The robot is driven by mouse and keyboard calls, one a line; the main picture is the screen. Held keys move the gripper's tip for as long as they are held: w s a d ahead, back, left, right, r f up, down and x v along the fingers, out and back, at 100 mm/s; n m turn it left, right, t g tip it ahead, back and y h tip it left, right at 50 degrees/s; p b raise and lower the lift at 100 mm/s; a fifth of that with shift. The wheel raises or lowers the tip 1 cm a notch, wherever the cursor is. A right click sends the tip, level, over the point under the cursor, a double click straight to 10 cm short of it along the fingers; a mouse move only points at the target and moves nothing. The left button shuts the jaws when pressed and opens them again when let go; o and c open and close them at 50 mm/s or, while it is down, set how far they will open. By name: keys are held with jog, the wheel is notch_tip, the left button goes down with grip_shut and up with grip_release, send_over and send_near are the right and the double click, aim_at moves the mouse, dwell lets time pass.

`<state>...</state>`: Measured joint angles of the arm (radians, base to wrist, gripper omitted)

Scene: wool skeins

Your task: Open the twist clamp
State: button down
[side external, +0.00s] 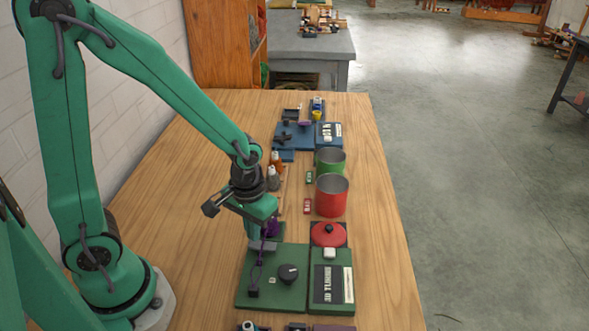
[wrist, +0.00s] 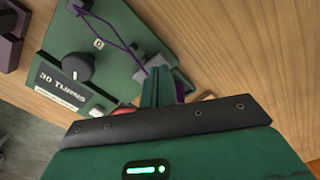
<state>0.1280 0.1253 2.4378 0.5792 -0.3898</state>
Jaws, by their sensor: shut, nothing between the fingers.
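The green board (side external: 270,285) carries a black knob (side external: 289,273) and a small pale square; the wrist view shows the same knob (wrist: 77,66). A purple strand (side external: 257,268) runs across the board from a dark post (side external: 253,291) toward a grey block (side external: 264,247) at its far edge. This block may be the twist clamp; I cannot tell its state. It shows partly behind my fingers in the wrist view (wrist: 183,86). My gripper (side external: 253,236) is shut and empty, with its fingertips close to the block; contact is unclear. The fingers also show in the wrist view (wrist: 158,72).
A red can (side external: 332,196), a green can (side external: 330,160) and a blue board (side external: 294,135) stand farther back. The table's left middle is clear.

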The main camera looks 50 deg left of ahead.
jog(key=shift+f, duration=0.9)
dwell(0.8)
jog(key=shift+r, duration=3.5)
jog(key=shift+r, duration=0.15)
jog(key=s+a+r+m+t, duration=0.1)
jog(key=s+r+t, duration=0.1)
jog(key=r, duration=0.5)
jog(key=s+a+r+m+t, duration=0.2)
jog(key=s+r+t, duration=0.1)
jog(key=r, duration=0.4)
jog(key=shift+s+a+t, duration=0.25)
jog(key=shift+a+t, duration=0.05)
